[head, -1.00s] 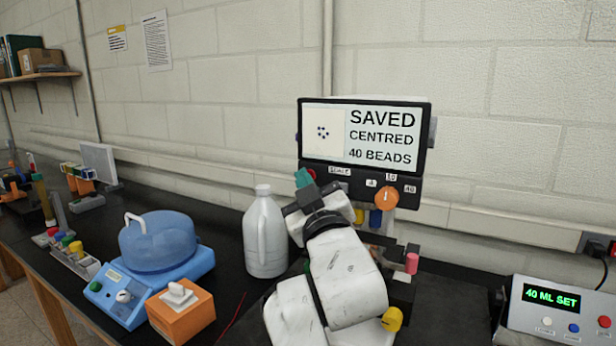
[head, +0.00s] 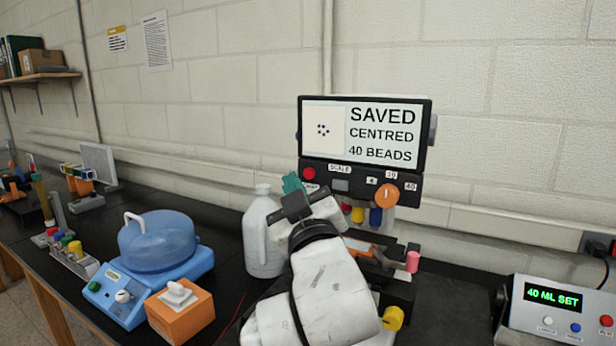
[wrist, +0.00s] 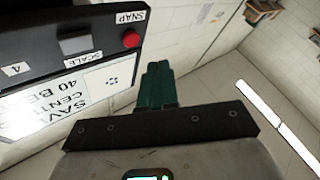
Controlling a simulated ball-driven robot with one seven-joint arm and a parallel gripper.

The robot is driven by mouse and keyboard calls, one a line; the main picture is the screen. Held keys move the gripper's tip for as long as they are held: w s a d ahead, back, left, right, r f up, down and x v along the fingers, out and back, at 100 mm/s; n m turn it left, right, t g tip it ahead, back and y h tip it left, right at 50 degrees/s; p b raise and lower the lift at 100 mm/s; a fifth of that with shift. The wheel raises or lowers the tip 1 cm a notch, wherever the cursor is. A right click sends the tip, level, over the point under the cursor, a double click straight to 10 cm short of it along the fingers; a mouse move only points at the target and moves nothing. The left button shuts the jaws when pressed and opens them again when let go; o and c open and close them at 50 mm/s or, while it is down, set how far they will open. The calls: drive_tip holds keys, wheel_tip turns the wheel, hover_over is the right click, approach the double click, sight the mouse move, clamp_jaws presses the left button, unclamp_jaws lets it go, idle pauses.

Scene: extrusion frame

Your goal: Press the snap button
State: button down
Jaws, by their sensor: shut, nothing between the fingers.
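The snap button (head: 309,174) is a red round button at the lower left of the black display unit. It also shows in the wrist view (wrist: 131,40), beside the SNAP label. The screen (head: 364,136) reads SAVED, CENTRED, 40 BEADS. My gripper (head: 292,183) has green fingers, shut with nothing between them. In the head view the fingertips are just left of and below the button. In the wrist view the gripper (wrist: 158,68) points past the unit's edge, with a gap between it and the button.
A grey SCALE button (head: 341,186) and an orange knob (head: 387,195) are right of the snap button. A white jug (head: 263,235) stands close left of my arm. A blue-lidded device (head: 158,243) and an orange box (head: 181,311) are further left.

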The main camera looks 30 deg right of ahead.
drive_tip(key=shift+s+a, duration=0.85)
drive_tip(key=shift+a, duration=0.3)
